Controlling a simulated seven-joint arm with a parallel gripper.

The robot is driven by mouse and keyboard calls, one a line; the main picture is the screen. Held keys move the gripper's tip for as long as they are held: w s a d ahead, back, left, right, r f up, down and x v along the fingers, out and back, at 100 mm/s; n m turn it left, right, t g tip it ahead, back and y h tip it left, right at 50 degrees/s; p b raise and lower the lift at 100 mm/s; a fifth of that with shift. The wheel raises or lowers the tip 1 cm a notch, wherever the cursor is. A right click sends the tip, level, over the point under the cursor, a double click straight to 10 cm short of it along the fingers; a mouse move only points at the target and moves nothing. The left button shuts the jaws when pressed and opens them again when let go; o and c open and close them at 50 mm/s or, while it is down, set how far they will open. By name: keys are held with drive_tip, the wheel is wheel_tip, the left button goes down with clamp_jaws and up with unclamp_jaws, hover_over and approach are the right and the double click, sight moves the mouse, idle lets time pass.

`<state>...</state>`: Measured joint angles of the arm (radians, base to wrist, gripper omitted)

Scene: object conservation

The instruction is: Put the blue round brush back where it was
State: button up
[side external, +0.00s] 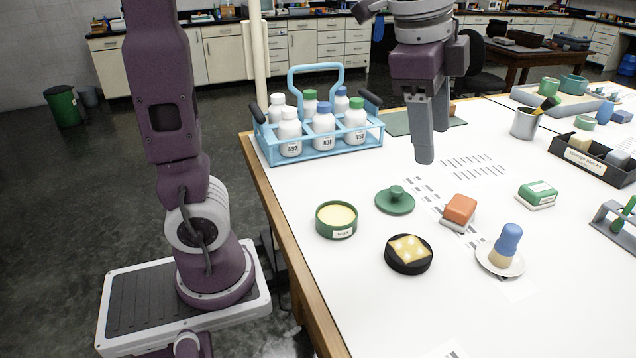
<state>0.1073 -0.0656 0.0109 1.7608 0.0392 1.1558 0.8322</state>
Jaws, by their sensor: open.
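The blue round brush (508,241) has a blue rounded handle above a tan lower part. It stands, slightly tilted, in a shallow white dish (487,262) at the right front of the white table. My gripper (431,150) hangs above the table with its fingers pointing down, up and to the left of the brush and well apart from it. It is open, with nothing seen between the fingers. One finger partly covers the other.
Near the brush are a red-orange block brush (461,208), a black round dish with a yellow top (408,252), a green tin (337,219), its lid (395,200) and a green-white block (537,193). A blue bottle carrier (318,145) stands left; a black tray (590,165) lies right.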

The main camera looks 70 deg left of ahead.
drive_tip(key=s+a+f+n+t, duration=0.1)
drive_tip(key=s+f+n, duration=0.2)
drive_tip(key=s+n, duration=0.2)
drive_tip(key=s+a+f+n+t, duration=0.1)
drive_tip(key=s+f+n, duration=0.2)
drive_tip(key=s, duration=0.8)
drive_tip(key=n, duration=0.2)
drive_tip(key=shift+s+f+n, duration=0.25)
drive_tip(key=shift+f+n, duration=0.1)
drive_tip(key=shift+n, duration=0.05)
